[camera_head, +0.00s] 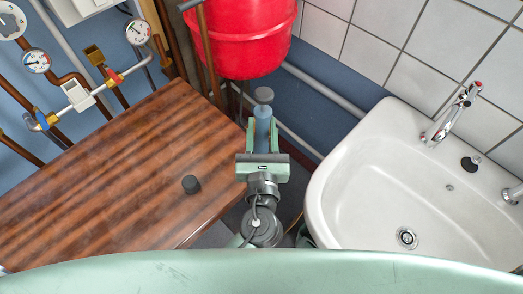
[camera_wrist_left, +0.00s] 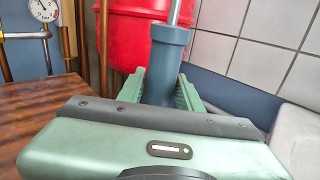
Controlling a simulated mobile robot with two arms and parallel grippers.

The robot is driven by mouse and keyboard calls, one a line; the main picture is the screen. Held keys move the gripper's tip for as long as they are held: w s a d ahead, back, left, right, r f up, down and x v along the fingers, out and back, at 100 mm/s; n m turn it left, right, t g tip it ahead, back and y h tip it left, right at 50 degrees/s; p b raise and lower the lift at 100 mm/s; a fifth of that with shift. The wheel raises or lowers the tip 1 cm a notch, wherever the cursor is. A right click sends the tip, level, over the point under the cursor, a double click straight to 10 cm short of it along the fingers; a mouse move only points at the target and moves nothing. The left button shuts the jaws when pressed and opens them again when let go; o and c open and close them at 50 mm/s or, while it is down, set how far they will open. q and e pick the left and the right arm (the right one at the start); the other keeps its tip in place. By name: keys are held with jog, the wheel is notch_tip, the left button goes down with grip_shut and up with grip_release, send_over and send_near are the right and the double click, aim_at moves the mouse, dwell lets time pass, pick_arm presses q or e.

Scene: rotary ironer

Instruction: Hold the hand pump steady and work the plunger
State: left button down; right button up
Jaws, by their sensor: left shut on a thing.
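The hand pump (camera_head: 262,113) is a blue-grey cylinder with a dark round plunger knob (camera_head: 264,95) at its top. It stands roughly upright between the wooden top and the sink. My left gripper (camera_head: 262,136) is shut on the pump body, one green finger on each side. In the left wrist view the pump body (camera_wrist_left: 168,60) rises between the fingers (camera_wrist_left: 159,92), and a thin metal plunger rod (camera_wrist_left: 175,12) comes out of its top. The knob is out of that view. The pump's lower end is hidden by my gripper. My right gripper is not in view.
A wooden top (camera_head: 110,165) lies to the left with a small black cylinder (camera_head: 191,184) on it. A white sink (camera_head: 340,190) stands to the right. A red tank (camera_head: 238,40) is behind the pump. Pipes and gauges (camera_head: 36,60) line the left wall.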

pick_arm(q)
jog(key=w, duration=0.9)
jog(key=shift+w+r, duration=0.25)
jog(key=shift+r, duration=0.15)
jog(key=shift+a, duration=0.1)
jog(key=shift+f, duration=1.25)
jog(key=shift+f, duration=0.2)
jog(key=c, duration=1.1)
grip_release()
jog(key=shift+c, duration=0.2)
jog(key=shift+r+p, duration=0.3)
jog(key=shift+p, duration=0.15)
